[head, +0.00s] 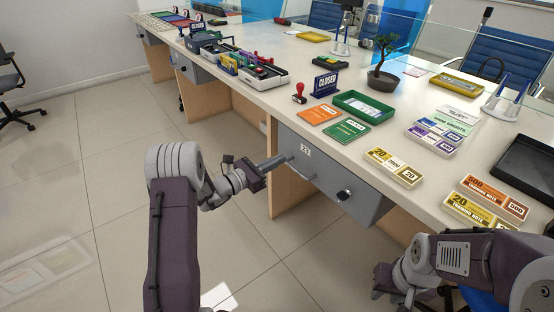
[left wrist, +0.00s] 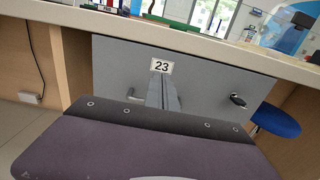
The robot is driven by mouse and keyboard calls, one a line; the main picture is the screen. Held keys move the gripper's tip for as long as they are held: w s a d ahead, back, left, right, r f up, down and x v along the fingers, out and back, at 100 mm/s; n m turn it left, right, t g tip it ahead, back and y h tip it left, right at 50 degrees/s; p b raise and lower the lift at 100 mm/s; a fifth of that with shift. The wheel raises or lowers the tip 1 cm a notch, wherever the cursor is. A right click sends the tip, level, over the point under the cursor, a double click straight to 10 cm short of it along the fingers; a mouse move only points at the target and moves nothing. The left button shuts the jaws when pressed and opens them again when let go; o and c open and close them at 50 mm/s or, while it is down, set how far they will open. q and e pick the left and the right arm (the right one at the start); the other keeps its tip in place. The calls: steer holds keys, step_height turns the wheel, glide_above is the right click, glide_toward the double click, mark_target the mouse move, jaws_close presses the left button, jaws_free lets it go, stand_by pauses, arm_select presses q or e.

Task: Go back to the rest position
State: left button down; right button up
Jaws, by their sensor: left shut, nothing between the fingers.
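My left gripper (head: 285,160) is in front of the grey drawer (head: 325,185) labelled 23, at the height of its handle (head: 303,173). Its fingers are together with nothing between them. In the left wrist view the shut fingers (left wrist: 163,92) point at the drawer front (left wrist: 205,72), just below the number plate. I cannot tell whether the fingertips touch the drawer. My right arm is folded at the lower right of the head view, with my right gripper (head: 385,281) low beside the counter; its fingers cannot be made out.
The white counter (head: 290,110) carries a green tray (head: 365,107), a bonsai (head: 384,65), a CLOSED sign (head: 326,84), a red stamp (head: 299,93) and several banknote bundles (head: 395,167). A dark lock (head: 344,195) sits on the drawer front.

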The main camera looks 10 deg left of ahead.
arm_select(q)
steer(key=v, duration=0.3)
steer(key=f+p+v, duration=0.1)
steer(key=v, duration=0.1)
steer(key=shift+w+a, duration=0.1)
steer(key=shift+a, duration=0.05)
arm_select(e)
steer(key=shift+w+r, duration=0.45)
steer(key=shift+r, duration=0.1)
